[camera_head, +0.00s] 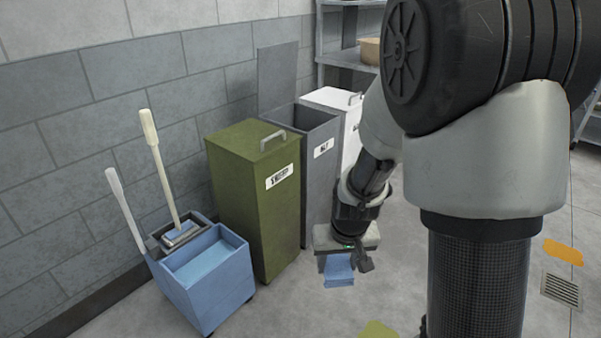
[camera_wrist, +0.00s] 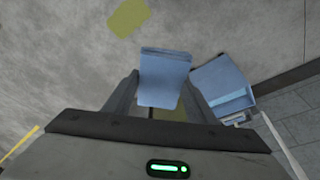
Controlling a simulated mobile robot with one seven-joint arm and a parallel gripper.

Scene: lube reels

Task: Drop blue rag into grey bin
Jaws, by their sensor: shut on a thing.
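The blue rag (camera_head: 338,270) hangs from my gripper (camera_head: 345,253) in the head view, above the floor and in front of the bins. In the wrist view the blue rag (camera_wrist: 163,80) is between the two fingers of my gripper (camera_wrist: 160,92), which is shut on it. The grey bin (camera_head: 320,150) stands behind my gripper, between the green bin and the white bin. Its lid (camera_head: 278,75) is raised, leaving the top open. My arm hides part of the grey bin's front.
The closed green bin (camera_head: 255,200) stands left of the grey bin; the white bin (camera_head: 335,98) stands right. A blue mop bucket (camera_head: 210,285) with mops is further left. A shelf (camera_head: 345,55) is behind. Open floor (camera_head: 320,315) lies in front, with a yellow-green patch (camera_head: 377,330).

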